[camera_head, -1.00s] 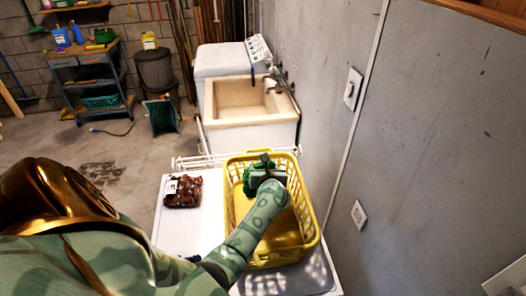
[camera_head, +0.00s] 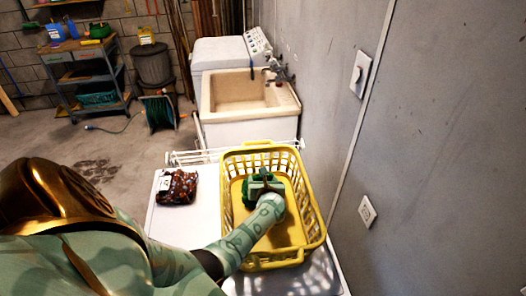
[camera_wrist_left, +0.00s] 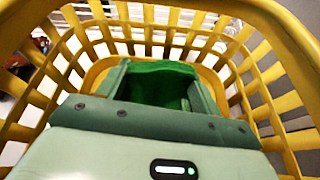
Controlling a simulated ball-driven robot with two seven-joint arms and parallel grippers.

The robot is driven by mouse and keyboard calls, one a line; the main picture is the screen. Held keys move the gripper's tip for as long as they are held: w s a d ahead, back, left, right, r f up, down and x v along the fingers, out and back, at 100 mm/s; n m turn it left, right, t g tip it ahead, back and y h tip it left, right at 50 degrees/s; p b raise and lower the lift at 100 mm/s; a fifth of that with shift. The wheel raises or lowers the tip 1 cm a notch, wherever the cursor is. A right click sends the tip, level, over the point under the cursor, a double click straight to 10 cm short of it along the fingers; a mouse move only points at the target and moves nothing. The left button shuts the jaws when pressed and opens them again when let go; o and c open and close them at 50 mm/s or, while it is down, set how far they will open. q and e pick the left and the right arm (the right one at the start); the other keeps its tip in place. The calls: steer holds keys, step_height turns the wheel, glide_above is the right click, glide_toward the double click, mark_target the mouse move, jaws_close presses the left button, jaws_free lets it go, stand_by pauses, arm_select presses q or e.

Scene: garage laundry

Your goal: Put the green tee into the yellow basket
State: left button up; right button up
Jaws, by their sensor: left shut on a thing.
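The yellow basket (camera_head: 308,222) stands on the white surface, close to the grey wall. My left gripper (camera_head: 262,180) reaches down inside the basket, near its far left part. It is shut on the green tee (camera_head: 249,190), which shows as a dark green bundle around the fingers. In the left wrist view the green tee (camera_wrist_left: 160,82) sits between the fingers, with the basket's slatted walls (camera_wrist_left: 190,30) all around. The gripper hides part of the tee. I cannot tell whether the tee touches the basket floor. My right gripper is not in view.
A brown patterned folded item (camera_head: 177,187) lies on the white top (camera_head: 170,222), left of the basket. A white rack (camera_head: 195,157) and a utility sink (camera_head: 245,95) stand behind. The grey wall (camera_head: 400,150) closes off the right side.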

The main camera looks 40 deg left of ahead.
arm_select(q)
steer(key=shift+f, duration=0.2)
steer(key=o, duration=1.5)
steer(key=p+v, duration=0.7)
steer(key=v, duration=0.5)
